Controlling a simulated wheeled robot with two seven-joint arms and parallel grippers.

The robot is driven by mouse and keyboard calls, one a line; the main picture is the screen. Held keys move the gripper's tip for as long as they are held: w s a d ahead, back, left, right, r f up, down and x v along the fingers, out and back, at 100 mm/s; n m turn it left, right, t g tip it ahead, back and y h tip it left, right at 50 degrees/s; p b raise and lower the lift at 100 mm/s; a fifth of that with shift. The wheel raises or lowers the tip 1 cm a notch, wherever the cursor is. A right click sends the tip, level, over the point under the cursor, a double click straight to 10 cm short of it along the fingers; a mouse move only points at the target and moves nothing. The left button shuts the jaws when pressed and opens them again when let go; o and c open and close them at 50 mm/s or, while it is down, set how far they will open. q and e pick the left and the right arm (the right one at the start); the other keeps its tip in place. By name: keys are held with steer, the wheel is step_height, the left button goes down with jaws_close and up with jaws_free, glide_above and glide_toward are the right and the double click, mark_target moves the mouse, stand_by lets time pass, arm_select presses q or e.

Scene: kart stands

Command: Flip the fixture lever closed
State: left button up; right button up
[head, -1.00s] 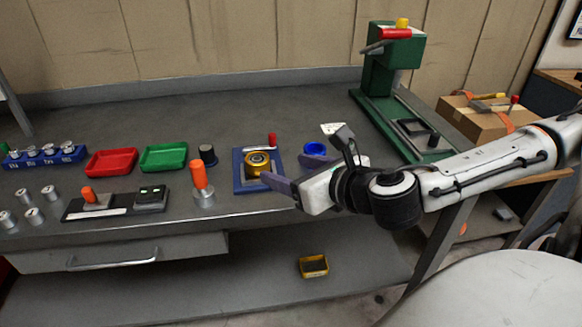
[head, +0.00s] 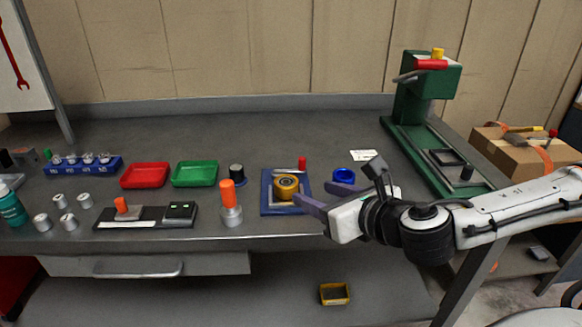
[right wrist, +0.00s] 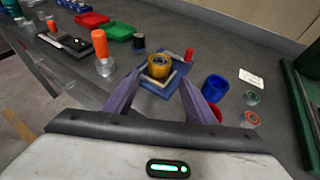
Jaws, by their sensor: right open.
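The fixture is a blue plate (head: 268,205) on the bench, with a round gold part (head: 286,183) seated in a grey frame. Its lever has a red handle (head: 302,162) standing up at the plate's back right corner. In the right wrist view, the red handle (right wrist: 189,55) stands beyond the gold part (right wrist: 159,66), to its right. My right gripper (head: 316,193) is open and empty, its purple fingers pointing at the fixture from the front right. The fingertips are close to the plate; I cannot tell whether they touch. My left gripper is not in view.
A blue cup (head: 344,175) stands just right of the fixture, near my fingers. An orange-handled tool (head: 230,205) stands upright to the left. Red (head: 146,175) and green (head: 195,173) trays lie further left. A green press (head: 425,110) stands at right. The bench behind the fixture is clear.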

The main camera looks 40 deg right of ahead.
steer(key=w+d+m+h, duration=0.1)
steer(key=w+d+r+h+p, duration=0.1)
steer(key=w+d, duration=0.1)
steer(key=w+d+r+m+t+h, duration=0.1)
steer(key=d, duration=0.1)
steer(key=shift+w+r+m, duration=0.2)
steer(key=shift+r+m, duration=0.05)
steer(key=shift+m, duration=0.05)
jaws_close()
steer(key=w+d+m+g+h+p, duration=0.1)
steer(key=w+d+m+h+p, duration=0.1)
steer(key=w+d+m+h, duration=0.25)
steer(key=a+f+m+g+h, duration=0.1)
steer(key=a+f+m+g+h+p, duration=0.1)
steer(key=a, duration=0.1)
steer(key=w+a+f+m+g+h, duration=0.1)
steer(key=g, duration=0.1)
steer(key=shift+a+p, duration=0.25)
steer(key=shift+p, duration=0.15)
steer(key=a+g, duration=0.1)
steer(key=a, duration=0.3)
steer(key=a+g+h+p, duration=0.1)
steer(key=a, duration=0.3)
steer(key=shift+w+f+m, duration=0.1)
steer(key=shift+w+m, duration=0.1)
steer(key=shift+m, duration=0.15)
